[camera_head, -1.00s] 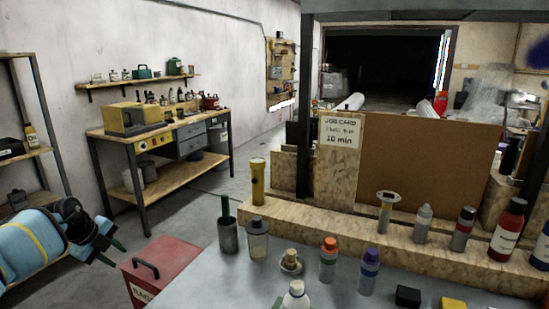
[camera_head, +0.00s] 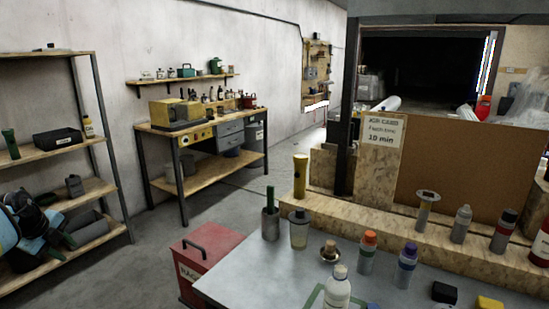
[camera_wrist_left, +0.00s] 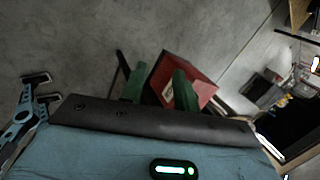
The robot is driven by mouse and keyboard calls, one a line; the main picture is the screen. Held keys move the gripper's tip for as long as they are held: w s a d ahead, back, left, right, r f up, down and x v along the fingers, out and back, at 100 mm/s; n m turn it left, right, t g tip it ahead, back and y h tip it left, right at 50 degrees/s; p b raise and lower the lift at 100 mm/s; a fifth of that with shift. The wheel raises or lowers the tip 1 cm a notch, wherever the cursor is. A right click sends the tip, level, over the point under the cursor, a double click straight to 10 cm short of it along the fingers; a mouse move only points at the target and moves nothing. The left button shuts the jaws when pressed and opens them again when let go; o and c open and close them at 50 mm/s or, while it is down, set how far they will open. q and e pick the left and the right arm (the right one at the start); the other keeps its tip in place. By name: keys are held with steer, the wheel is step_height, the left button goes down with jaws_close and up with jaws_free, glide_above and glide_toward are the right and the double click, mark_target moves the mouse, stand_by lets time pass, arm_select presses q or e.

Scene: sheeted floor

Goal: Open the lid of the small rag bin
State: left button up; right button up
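The small rag bin (camera_head: 209,254) is a red box with a black handle on its closed lid and a pale label reading "RAG…" on its front. It stands on the floor at the left end of the grey table, which hides part of it. My left gripper (camera_head: 62,233) is at the left edge of the head view, left of the bin and apart from it. In the left wrist view its two green fingers (camera_wrist_left: 160,84) are spread with nothing between them. The bin (camera_wrist_left: 196,70) shows beyond them, partly covered by one finger. My right gripper is not in view.
The grey table (camera_head: 262,270) holds several bottles and a pot with a green-handled tool (camera_head: 270,215). A shelf rack (camera_head: 112,160) stands behind my left gripper. A workbench (camera_head: 190,130) is at the back. Grey floor (camera_head: 150,250) is clear left of the bin.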

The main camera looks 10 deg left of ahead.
arm_select(q)
steer(key=s+d+f+m+t+h, duration=0.1)
steer(key=s+d+f+t+h, duration=0.15)
steer(key=d+f, duration=0.75)
steer(key=s+d+f+t+h, duration=0.1)
steer(key=s+d+f+h, duration=0.2)
steer(key=d+f, duration=0.7)
steer(key=s+d+f+n+g+y, duration=0.1)
steer(key=s+d+f+n, duration=0.15)
steer(key=s, duration=0.85)
steer(key=s+d+f+n+y, duration=0.1)
steer(key=s+f+n+y, duration=0.2)
steer(key=s, duration=0.8)
steer(key=s+d+f+n+g, duration=0.15)
steer(key=s+n, duration=0.25)
steer(key=s, duration=0.7)
steer(key=s+d+n+t, duration=0.1)
steer(key=d+n, duration=0.3)
steer(key=d, duration=0.5)
steer(key=d+f+n+t+p, duration=0.1)
steer(key=d+n, duration=0.4)
steer(key=d, duration=0.5)
steer(key=shift+s+d+f+t, duration=0.25)
steer(key=shift+s+d+t, duration=0.05)
steer(key=shift+s+t, duration=0.1)
steer(key=shift+c, duration=1)
steer(key=shift+f, duration=0.1)
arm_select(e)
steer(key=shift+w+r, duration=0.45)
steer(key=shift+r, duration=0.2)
